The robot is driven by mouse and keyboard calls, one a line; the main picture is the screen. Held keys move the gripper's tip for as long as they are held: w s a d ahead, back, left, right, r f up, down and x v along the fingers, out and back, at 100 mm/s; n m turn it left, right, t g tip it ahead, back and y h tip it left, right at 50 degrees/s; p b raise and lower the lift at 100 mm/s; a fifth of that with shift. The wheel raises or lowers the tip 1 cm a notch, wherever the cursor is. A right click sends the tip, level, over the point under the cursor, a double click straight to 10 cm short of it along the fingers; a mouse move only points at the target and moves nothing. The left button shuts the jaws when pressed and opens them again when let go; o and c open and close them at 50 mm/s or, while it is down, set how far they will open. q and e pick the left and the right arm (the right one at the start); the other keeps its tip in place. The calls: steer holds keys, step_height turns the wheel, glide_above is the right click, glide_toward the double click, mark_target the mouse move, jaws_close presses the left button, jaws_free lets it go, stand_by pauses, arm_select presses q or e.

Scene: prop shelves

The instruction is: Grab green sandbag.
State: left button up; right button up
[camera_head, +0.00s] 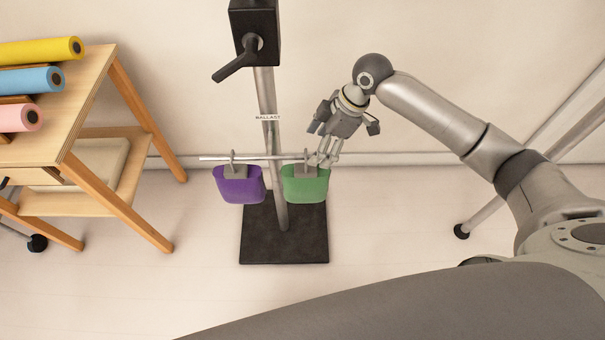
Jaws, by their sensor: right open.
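The green sandbag (306,186) hangs by a grey hook from the right part of a thin horizontal bar on a metal stand. A purple sandbag (239,185) hangs to its left on the same bar. My right gripper (325,160) comes in from the upper right and points down, open, with its fingertips at the top right of the green sandbag, near its hook. I cannot tell whether the fingers touch it. My left gripper is not in view.
The stand's pole (268,95) rises behind the bags from a black base plate (285,250). A wooden table (85,100) with yellow, blue and pink rolls stands at left. Metal stand legs (490,213) are at right. Floor between table and base is clear.

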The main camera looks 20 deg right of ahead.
mark_target(306, 167)
steer(key=x, duration=0.4)
steer(key=shift+s+a+f, duration=0.25)
steer(key=shift+s, duration=0.1)
steer(key=x, duration=0.4)
steer(key=shift+f, duration=0.25)
steer(key=shift+w+f, duration=0.1)
steer(key=shift+f, duration=0.15)
steer(key=c, duration=0.9)
jaws_close()
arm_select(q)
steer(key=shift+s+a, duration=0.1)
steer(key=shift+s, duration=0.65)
arm_select(e)
steer(key=shift+w+r, duration=0.15)
steer(key=shift+r, duration=0.05)
